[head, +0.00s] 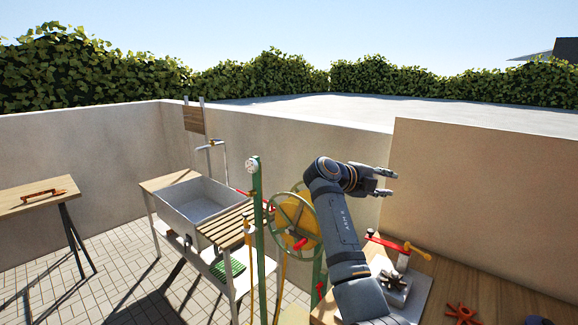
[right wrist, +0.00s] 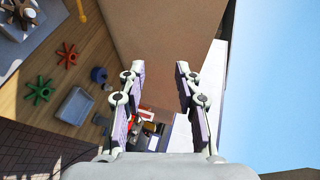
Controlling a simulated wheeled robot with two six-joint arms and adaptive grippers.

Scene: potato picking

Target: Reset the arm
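My right arm (head: 340,225) is raised in the middle of the head view, above the right-hand wooden table. My right gripper (head: 384,180) points to the right and is held in the air. In the right wrist view its two fingers (right wrist: 160,110) stand well apart with nothing between them, so it is open and empty. My left gripper is not seen in either view.
A wooden table (head: 450,283) at right bears a device with a red handle (head: 386,241) and a red star-shaped piece (head: 463,313). A green wheel stand (head: 258,220) and a grey sink (head: 195,205) stand left of my arm. A tan wall (head: 480,190) rises behind.

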